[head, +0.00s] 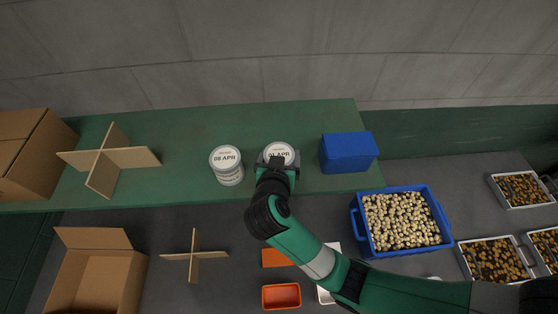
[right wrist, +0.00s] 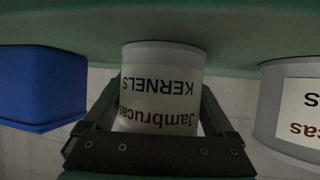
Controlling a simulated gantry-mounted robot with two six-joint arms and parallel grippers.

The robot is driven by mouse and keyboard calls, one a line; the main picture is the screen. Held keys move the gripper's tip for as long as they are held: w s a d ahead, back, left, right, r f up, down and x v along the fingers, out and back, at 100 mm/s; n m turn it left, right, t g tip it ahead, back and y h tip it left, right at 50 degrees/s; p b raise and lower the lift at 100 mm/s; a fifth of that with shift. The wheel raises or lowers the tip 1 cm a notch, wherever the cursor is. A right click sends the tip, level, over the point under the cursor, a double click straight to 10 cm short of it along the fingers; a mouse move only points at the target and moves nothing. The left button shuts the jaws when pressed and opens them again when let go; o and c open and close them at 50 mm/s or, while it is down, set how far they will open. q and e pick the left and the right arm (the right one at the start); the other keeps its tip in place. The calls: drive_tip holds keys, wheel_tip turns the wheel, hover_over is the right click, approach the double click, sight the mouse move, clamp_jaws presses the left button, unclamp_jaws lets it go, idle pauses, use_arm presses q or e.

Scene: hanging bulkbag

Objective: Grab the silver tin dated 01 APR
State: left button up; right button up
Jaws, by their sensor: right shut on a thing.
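Two silver tins with white lids are on the green shelf in the head view. The left tin (head: 227,165) reads 08 APR on its lid. The right tin (head: 279,151) shows APR on its lid, with the day number too small to read surely. My right gripper (head: 275,168) is shut around this right tin from the front. In the right wrist view, upside down, the held tin (right wrist: 160,90) sits between both fingers, its label reading Jambrucas KERNELS. Its base is at the green surface; I cannot tell if it is lifted. The other tin (right wrist: 290,110) stands apart. My left gripper is not in view.
A blue box (head: 348,152) stands right of the held tin on the green shelf (head: 180,125). A wooden cross divider (head: 103,160) and a cardboard box (head: 30,150) are at left. Below are a blue crate (head: 447,232) of pale pieces, orange trays (head: 281,296) and metal trays (head: 520,190).

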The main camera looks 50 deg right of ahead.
sight(283, 146)
drive_tip(key=shift+r, duration=0.1)
drive_tip(key=r, duration=0.3)
drive_tip(key=r+p, duration=0.1)
drive_tip(key=shift+s+a+r, duration=0.1)
drive_tip(key=shift+s+r, duration=0.15)
drive_tip(key=shift+s, duration=0.15)
drive_tip(key=s+a+r+p, duration=0.1)
drive_tip(key=s+r+p, duration=0.4)
drive_tip(key=s, duration=0.8)
wheel_tip(283, 146, up, 3)
drive_tip(key=shift+r+p, duration=0.15)
drive_tip(key=shift+p, duration=0.2)
